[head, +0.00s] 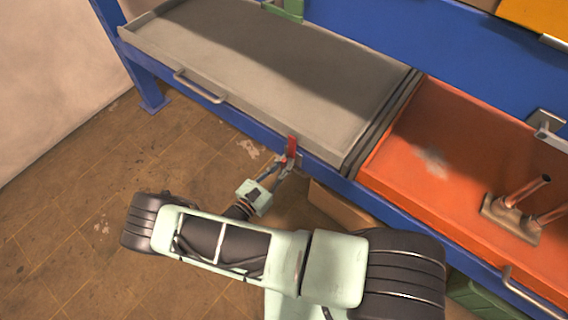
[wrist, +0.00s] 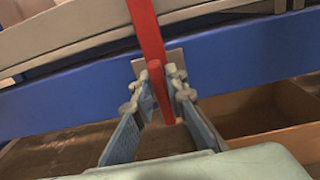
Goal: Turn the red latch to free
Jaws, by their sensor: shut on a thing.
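The red latch (head: 292,147) sits at the front edge of the blue shelf frame, below the right front corner of the grey tray. In the wrist view its red bar (wrist: 147,35) rises up in front of the blue beam, and a red peg (wrist: 160,90) points toward me from a grey plate. My gripper (head: 286,165) reaches the latch from below and in front. In the wrist view its two fingers (wrist: 163,100) stand on either side of the red peg and are shut on it. The finger pads hide part of the plate.
The grey tray (head: 160,48) with a handle (head: 200,88) lies on the blue shelf. To its right is an orange tray (head: 400,140) carrying a fixture with upright tubes (head: 520,205). A brown box (head: 340,206) is under the beam. The tiled floor at left is clear.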

